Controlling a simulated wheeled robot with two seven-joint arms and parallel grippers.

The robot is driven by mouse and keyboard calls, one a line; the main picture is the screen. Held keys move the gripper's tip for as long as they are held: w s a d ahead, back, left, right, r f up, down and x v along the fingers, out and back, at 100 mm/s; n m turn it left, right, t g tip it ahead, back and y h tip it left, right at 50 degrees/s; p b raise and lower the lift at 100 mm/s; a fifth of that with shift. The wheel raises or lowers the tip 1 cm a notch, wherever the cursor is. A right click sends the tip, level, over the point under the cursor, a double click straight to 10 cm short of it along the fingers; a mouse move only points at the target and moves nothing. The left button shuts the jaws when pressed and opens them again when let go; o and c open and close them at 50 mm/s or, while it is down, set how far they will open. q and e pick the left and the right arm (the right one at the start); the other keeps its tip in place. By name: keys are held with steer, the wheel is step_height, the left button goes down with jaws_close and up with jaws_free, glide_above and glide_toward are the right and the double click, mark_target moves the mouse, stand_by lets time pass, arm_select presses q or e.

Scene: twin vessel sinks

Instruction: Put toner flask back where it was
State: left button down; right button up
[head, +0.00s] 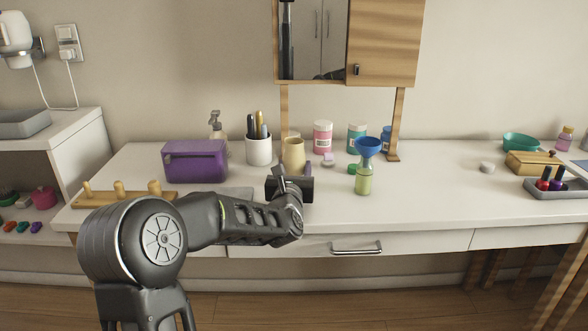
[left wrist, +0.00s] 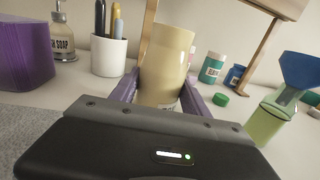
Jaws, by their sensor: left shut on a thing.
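The toner flask, a cream cylinder with a partly visible pale label, stands roughly upright in the middle of the counter area in the head view (head: 293,151). It also shows in the left wrist view (left wrist: 168,58), tilted slightly there. My left gripper (head: 293,171) is shut on it, with its purple fingers (left wrist: 162,98) on either side. The flask's bottom is hidden behind the gripper, so I cannot tell whether it touches the counter. My right gripper is not in view.
A green bottle (head: 363,184) with a blue funnel (head: 368,147) stands close on the right. A white pen cup (head: 258,150) and purple box (head: 195,161) are left. Pink (head: 322,137) and teal (head: 356,138) jars stand behind. The counter right of the funnel has free room.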

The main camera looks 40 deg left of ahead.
arm_select(q)
steer(key=c, duration=0.5)
jaws_free()
steer(key=shift+d, duration=0.1)
steer(key=v, duration=1.2)
